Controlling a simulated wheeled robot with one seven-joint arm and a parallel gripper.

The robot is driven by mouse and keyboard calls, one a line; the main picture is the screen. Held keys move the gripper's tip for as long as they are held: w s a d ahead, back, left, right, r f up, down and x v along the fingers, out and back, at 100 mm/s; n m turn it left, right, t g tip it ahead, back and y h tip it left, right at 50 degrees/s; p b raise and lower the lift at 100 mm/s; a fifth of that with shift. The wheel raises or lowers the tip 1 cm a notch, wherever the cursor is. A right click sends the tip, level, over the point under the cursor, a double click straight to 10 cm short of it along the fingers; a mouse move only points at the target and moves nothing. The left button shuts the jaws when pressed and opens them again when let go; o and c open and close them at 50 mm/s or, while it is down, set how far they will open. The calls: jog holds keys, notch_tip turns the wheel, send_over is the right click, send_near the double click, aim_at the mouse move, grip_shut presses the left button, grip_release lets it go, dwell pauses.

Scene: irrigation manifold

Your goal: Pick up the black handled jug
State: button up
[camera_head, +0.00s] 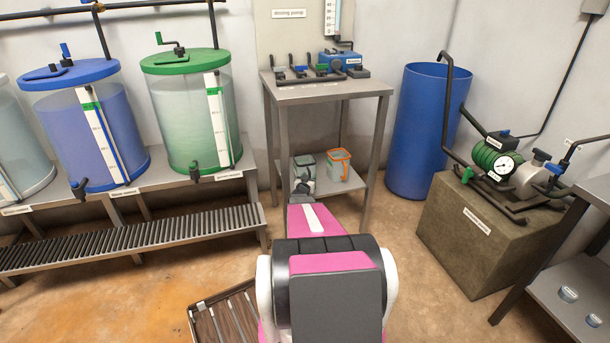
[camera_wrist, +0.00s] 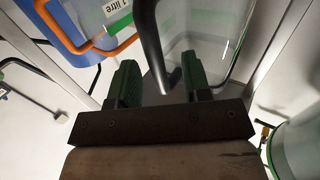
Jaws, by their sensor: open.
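The black handled jug (camera_head: 304,161) is a clear jug with a dark rim, standing on the lower shelf of the grey table. In the wrist view its clear body (camera_wrist: 208,38) fills the top centre and its black handle (camera_wrist: 150,48) curves down towards my gripper. My gripper (camera_wrist: 158,82) is open, with one green-padded finger on each side of the handle's lower end. I cannot tell whether either finger touches it. In the head view my gripper (camera_head: 303,187) is in front of the jug and hides its lower part.
An orange-handled jug (camera_head: 339,164) stands close beside it; it also shows in the wrist view (camera_wrist: 88,22) with a "1 litre" label. The table's top (camera_head: 330,91) overhangs the shelf, and its legs flank it. A blue barrel (camera_head: 412,130) stands to the right, a slatted bench (camera_head: 130,240) to the left.

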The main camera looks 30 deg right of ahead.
grip_shut()
